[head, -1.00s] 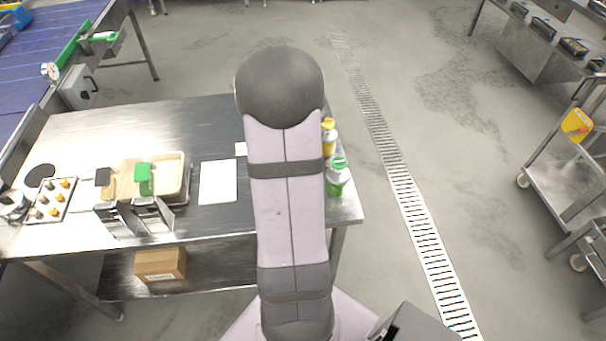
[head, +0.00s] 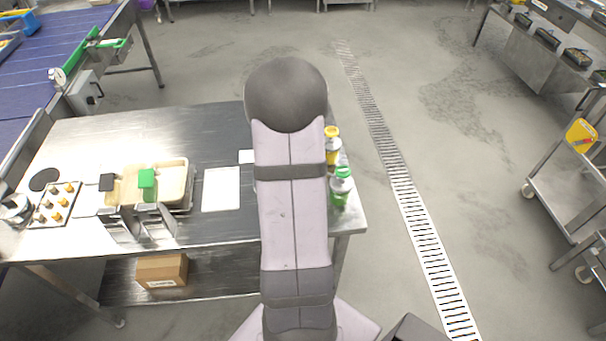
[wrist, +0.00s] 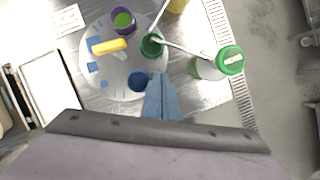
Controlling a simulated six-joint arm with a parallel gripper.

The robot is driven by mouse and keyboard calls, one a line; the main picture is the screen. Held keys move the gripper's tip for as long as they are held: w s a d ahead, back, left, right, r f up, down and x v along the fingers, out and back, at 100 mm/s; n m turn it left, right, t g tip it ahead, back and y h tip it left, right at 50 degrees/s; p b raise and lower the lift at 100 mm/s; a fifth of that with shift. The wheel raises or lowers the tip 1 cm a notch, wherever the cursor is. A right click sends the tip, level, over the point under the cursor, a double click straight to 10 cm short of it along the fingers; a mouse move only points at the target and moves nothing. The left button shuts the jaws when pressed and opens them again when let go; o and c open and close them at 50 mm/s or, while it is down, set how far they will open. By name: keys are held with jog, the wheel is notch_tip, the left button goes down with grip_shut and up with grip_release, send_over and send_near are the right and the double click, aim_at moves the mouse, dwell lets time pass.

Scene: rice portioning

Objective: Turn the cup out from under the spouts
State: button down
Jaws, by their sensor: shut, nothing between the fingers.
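In the wrist view a pale round turntable (wrist: 112,76) carries several cups. A green cup (wrist: 152,45) sits at its right side, with the white spouts of two pump bottles reaching over it. A purple cup (wrist: 122,20) with green inside stands further up, and a blue cup (wrist: 140,82) is nearer me. A yellow bar (wrist: 108,46) stands out on the turntable. My gripper (wrist: 162,77) has its blue fingers shut and empty, right beside the blue cup and below the green cup in the picture. I cannot tell whether it touches anything. My arm hides the turntable in the head view.
The green-capped bottle (wrist: 230,60) stands right of the turntable; the yellow-capped bottle (head: 332,145) is behind it. A white board (head: 221,189) and a pale tray (head: 175,183) lie left on the steel table (head: 150,130).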

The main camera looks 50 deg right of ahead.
jog(key=b+x, duration=0.1)
jog(key=x, duration=0.7)
jog(key=shift+r, duration=0.15)
jog(key=shift+w+d+r+p, duration=0.15)
jog(key=shift+d+p, duration=0.3)
jog(key=shift+p, duration=0.25)
jog(key=shift+d+f, duration=0.25)
jog(key=shift+d, duration=0.1)
jog(key=p+v, duration=0.7)
jog(key=v, duration=0.3)
jog(key=shift+s, duration=0.25)
jog(key=shift+d, duration=0.1)
